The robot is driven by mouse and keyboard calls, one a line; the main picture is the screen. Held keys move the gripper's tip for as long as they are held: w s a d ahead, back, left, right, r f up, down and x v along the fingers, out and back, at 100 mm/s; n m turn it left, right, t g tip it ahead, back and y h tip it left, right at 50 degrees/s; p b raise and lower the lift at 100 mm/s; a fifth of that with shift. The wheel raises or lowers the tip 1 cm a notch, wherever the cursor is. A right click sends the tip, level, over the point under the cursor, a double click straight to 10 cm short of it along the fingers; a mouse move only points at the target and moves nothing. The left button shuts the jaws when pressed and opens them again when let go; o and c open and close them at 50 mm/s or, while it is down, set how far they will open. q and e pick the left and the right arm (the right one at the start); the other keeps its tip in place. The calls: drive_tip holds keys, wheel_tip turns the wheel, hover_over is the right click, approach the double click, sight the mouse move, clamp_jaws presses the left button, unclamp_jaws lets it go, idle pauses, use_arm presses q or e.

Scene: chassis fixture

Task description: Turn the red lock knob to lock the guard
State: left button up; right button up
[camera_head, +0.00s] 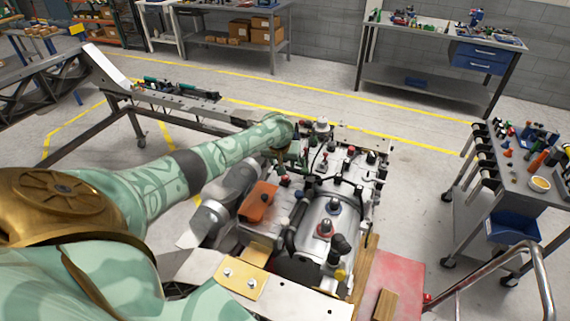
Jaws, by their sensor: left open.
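The chassis fixture (322,262) is a dense block of silver and black machine parts in the middle of the head view. Several small red parts show on it. I cannot tell which is the lock knob, and I cannot make out the guard. My left gripper (283,158) is open, pointing down over the fixture's back left. Its fingertips are small and blend with the parts behind. My right gripper is not in view.
An orange part (258,201) stands at the fixture's left. Black-topped posts crowd its back right. A long metal frame (175,98) runs behind my left arm. A tool cart (515,185) stands at right, with a curved metal rail (540,262) near it. Open floor lies behind the fixture.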

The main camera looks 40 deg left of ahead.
sight(285, 176)
use_arm(q)
drive_tip(key=b+x, duration=0.5)
drive_tip(key=x, duration=0.3)
drive_tip(key=shift+a+f, duration=0.1)
drive_tip(key=b+x, duration=0.2)
drive_tip(key=b, duration=0.1)
drive_tip(key=shift+w+f, duration=0.1)
drive_tip(key=shift+f, duration=0.25)
drive_tip(key=shift+w+a+f+b, duration=0.2)
drive_tip(key=shift+f+b, duration=0.15)
drive_tip(key=shift+b, duration=0.2)
drive_tip(key=shift+r, duration=0.1)
drive_tip(key=shift+c, duration=0.6)
drive_tip(key=c, duration=0.9)
